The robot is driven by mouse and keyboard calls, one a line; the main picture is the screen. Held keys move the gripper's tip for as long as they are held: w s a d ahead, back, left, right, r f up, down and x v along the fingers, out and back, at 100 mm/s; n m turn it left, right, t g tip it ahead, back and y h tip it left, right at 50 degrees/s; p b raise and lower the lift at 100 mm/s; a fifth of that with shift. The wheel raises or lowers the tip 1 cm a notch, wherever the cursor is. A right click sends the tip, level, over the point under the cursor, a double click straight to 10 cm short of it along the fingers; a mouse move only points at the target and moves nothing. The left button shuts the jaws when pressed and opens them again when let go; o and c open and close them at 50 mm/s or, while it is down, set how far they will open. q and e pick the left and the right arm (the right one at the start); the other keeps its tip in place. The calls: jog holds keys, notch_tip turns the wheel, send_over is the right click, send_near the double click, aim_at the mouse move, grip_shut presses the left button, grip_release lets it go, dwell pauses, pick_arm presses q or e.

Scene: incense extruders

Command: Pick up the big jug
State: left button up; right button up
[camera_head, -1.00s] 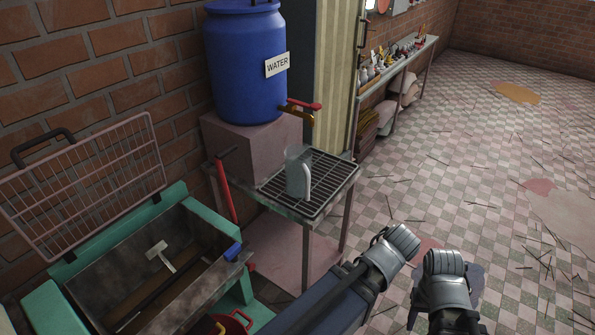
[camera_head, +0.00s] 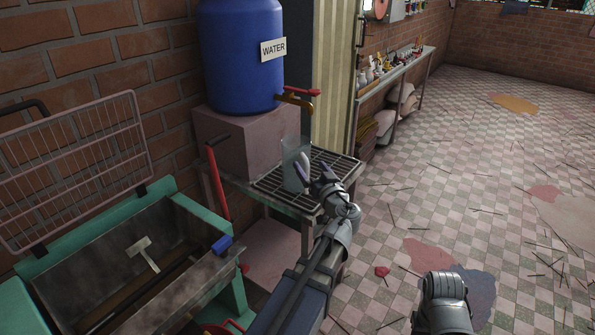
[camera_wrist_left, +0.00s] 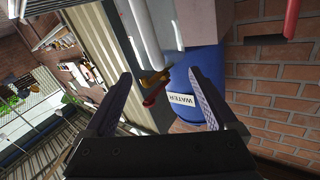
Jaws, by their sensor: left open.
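The big jug (camera_head: 291,172) is a clear grey container with a pale handle on its right side. It stands upright on the dark wire rack at the table's corner, below and beside the water barrel's tap. My left gripper (camera_head: 317,172) is open and empty, just right of the jug on its handle side; I cannot tell whether it touches. In the left wrist view, a pale upright bar (camera_wrist_left: 145,35), probably the jug's handle, shows beyond the open fingers. My right arm shows at the lower right, but its gripper does not.
The blue water barrel (camera_head: 240,60) stands on a pinkish block (camera_head: 238,150) against the brick wall. Its tap (camera_head: 297,98) juts out above the jug's right side. A green-framed trough (camera_head: 150,200) stands at left. The tiled floor at right is mostly open.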

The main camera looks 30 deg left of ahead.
aim_at(301, 153)
pick_arm(q)
jog(key=shift+x, duration=3.8)
jog(key=shift+s+f, duration=0.1)
jog(key=shift+f, duration=0.05)
grip_shut()
jog(key=shift+d, duration=0.1)
